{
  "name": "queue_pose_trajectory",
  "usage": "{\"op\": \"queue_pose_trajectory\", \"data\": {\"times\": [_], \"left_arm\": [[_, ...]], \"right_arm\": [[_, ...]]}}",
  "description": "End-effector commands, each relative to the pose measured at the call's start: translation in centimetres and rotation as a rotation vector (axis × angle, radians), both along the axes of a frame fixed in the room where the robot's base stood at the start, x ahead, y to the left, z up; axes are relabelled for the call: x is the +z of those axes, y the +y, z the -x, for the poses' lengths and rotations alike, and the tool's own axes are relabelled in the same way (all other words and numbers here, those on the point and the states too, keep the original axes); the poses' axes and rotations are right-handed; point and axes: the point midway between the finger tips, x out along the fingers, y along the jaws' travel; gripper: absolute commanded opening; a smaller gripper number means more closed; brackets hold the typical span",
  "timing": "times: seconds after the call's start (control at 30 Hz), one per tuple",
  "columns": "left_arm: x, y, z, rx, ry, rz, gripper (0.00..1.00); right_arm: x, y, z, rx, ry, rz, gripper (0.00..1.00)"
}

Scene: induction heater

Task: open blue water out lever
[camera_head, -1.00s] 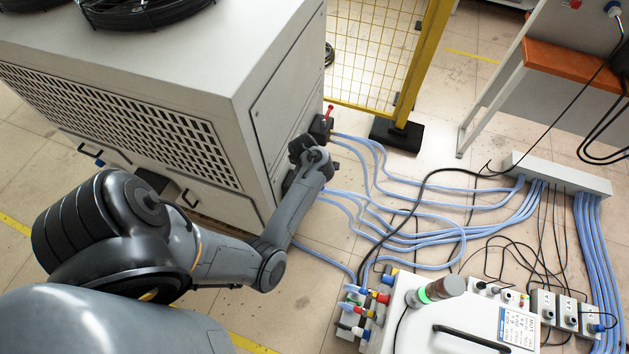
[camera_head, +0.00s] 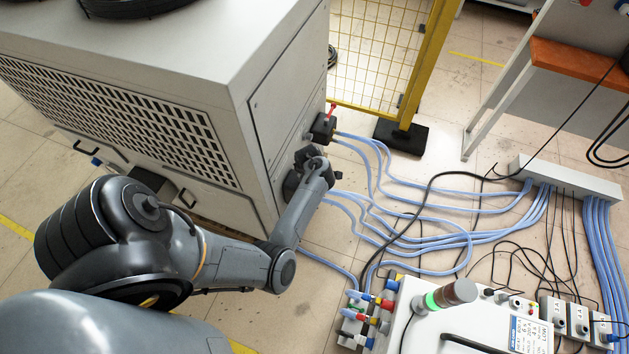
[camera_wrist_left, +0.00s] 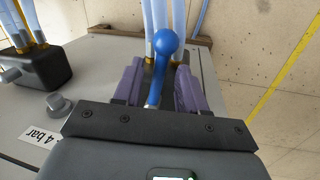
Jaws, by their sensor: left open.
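The blue lever (camera_wrist_left: 165,42) has a round knob and a shaft. In the left wrist view it stands between the two purple fingers of my left gripper (camera_wrist_left: 158,88), which is open. There is a gap on each side of the knob, and I cannot tell if the lower shaft touches a finger. In the head view my left arm reaches to the side of the large grey cabinet (camera_head: 215,50). My left gripper (camera_head: 297,180) is mostly hidden there behind the wrist, and the blue lever is hidden too. My right gripper is not in view.
A red lever (camera_head: 332,109) sits on a black fitting (camera_head: 321,128) above my left wrist. Blue hoses (camera_head: 425,205) run from the cabinet to a floor manifold (camera_head: 570,178). A white unit with coloured valves (camera_head: 470,315) stands in front. A yellow fence (camera_head: 424,70) stands behind.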

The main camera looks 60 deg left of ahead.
Motion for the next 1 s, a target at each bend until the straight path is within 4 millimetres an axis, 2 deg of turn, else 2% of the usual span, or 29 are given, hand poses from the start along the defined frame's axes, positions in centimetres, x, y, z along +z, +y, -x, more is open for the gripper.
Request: {"op": "queue_pose_trajectory", "data": {"times": [0.03, 0.2, 0.3, 0.6, 0.83, 1.0], "left_arm": [[0.02, 0.01, 0.0, 0.0, 0.0, 0.0, 0.38], [0.02, 0.01, 0.0, 0.0, 0.0, 0.0, 0.12], [0.02, 0.02, 0.01, 0.0, 0.0, 0.0, 0.0], [0.05, 0.04, -0.04, 0.004, -0.001, -0.001, 0.0], [0.15, 0.5, -0.81, 0.136, 0.0, 0.0, 0.0], [0.02, 0.56, -0.73, 0.143, 0.0, -0.002, 0.0]], "right_arm": [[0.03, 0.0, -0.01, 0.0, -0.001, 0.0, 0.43], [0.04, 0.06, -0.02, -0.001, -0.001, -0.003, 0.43], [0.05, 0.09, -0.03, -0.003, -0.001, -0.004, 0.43], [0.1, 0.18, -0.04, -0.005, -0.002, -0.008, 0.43], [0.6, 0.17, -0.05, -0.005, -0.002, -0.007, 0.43], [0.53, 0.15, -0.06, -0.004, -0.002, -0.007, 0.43]]}}
